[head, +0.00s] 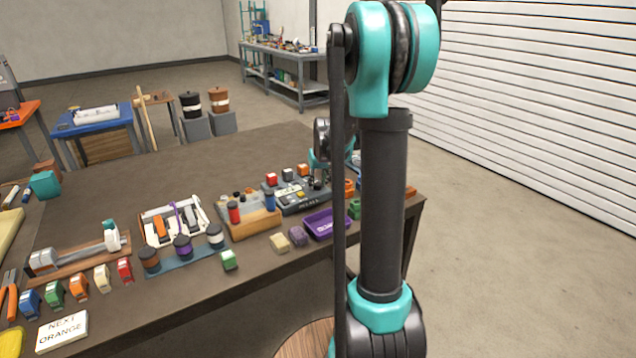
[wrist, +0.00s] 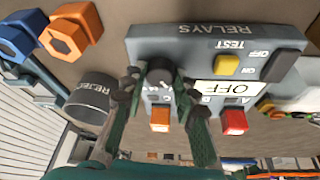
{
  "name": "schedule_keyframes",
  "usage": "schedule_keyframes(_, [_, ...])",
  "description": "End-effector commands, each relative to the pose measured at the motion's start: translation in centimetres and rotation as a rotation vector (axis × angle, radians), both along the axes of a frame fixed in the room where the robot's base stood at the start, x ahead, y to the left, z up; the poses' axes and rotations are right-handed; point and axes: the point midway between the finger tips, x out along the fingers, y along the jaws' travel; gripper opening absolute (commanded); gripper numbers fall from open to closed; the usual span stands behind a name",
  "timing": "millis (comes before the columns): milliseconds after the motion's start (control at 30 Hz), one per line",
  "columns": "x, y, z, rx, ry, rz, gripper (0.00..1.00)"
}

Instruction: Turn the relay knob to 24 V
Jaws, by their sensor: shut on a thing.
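The grey relay panel, marked RELAYS, fills the upper right of the wrist view (wrist: 190,40), upside down. In the head view the panel (head: 297,207) lies on the far right part of the table. The dark round relay knob (wrist: 160,72) sits on its lower left edge in the wrist view, with small marks below it that I cannot read. My gripper (wrist: 160,84) has its two dark fingers on either side of the knob and is shut on it.
A grey REJECT cup (wrist: 88,98) stands close beside my gripper. A purple tray (head: 326,225) lies in front.

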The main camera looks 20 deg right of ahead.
Motion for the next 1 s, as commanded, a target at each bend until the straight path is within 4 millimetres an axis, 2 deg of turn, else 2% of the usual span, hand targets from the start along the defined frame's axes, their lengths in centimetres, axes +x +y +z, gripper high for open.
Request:
schedule_keyframes(367, [0.01, 0.23, 0.01, 0.0, 0.0, -0.167, 0.0])
schedule_keyframes(1000, [0.19, 0.51, 0.01, -0.001, 0.0, -0.75, 0.0])
